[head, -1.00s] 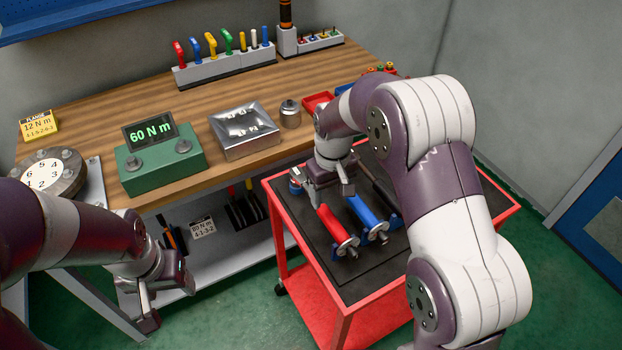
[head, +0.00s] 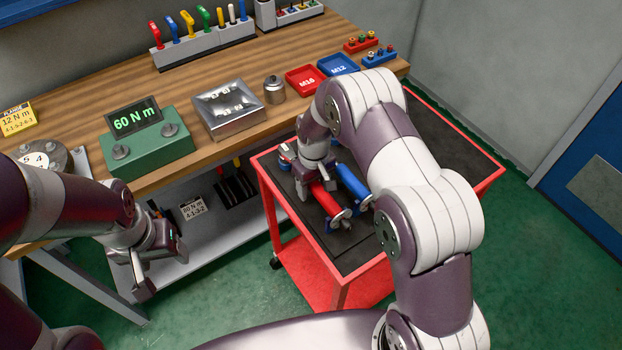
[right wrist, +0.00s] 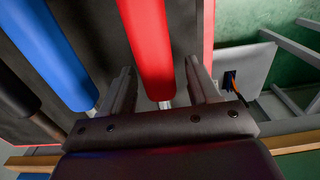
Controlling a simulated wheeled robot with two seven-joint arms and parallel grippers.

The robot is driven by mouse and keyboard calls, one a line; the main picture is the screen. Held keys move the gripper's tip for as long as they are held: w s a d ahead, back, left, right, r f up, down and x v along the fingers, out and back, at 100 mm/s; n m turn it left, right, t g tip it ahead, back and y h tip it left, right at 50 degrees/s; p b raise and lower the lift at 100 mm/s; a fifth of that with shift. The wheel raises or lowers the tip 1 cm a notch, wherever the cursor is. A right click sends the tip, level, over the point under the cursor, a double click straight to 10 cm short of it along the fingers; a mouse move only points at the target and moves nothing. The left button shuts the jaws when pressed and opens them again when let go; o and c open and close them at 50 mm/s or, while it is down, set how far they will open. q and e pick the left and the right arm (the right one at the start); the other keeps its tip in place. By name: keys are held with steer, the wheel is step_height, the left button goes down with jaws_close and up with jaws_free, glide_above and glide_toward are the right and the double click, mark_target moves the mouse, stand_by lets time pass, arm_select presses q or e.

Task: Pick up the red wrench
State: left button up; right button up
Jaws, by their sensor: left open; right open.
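The red wrench (head: 328,203) lies on the dark top of the red cart, its metal head toward the front. My right gripper (head: 313,186) is over its handle in the head view and hides part of it. In the right wrist view the red handle (right wrist: 148,45) runs between the two open fingers of my right gripper (right wrist: 162,88), with a gap on either side. I cannot tell how far the fingers reach down around it. My left gripper (head: 150,278) is open and empty, in front of the workbench, away from the cart.
A blue wrench (head: 352,184) lies close beside the red one; a dark handle (right wrist: 15,100) lies beyond it. The workbench (head: 75,110) behind holds a green torque display (head: 145,142), a metal box (head: 228,108) and red and blue trays. The cart's right part (head: 445,150) is clear.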

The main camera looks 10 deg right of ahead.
steer(key=shift+w+a, duration=0.1)
steer(key=shift+c, duration=0.3)
steer(key=c, duration=1)
jaws_close()
steer(key=shift+r, duration=0.15)
steer(key=shift+r, duration=0.3)
steer(key=r, duration=0.1)
steer(key=r+b, duration=0.1)
steer(key=r, duration=0.1)
steer(key=shift+d+r, duration=0.3)
steer(key=shift+d, duration=0.05)
steer(key=s+d+r, duration=0.1)
steer(key=d+r, duration=0.1)
steer(key=d, duration=0.1)
steer(key=s+d+r+b, duration=0.1)
steer(key=s+d+r, duration=0.1)
steer(key=d, duration=0.1)
steer(key=s+d+r, duration=0.2)
steer(key=d, duration=0.2)
steer(key=shift+r+b, duration=0.3)
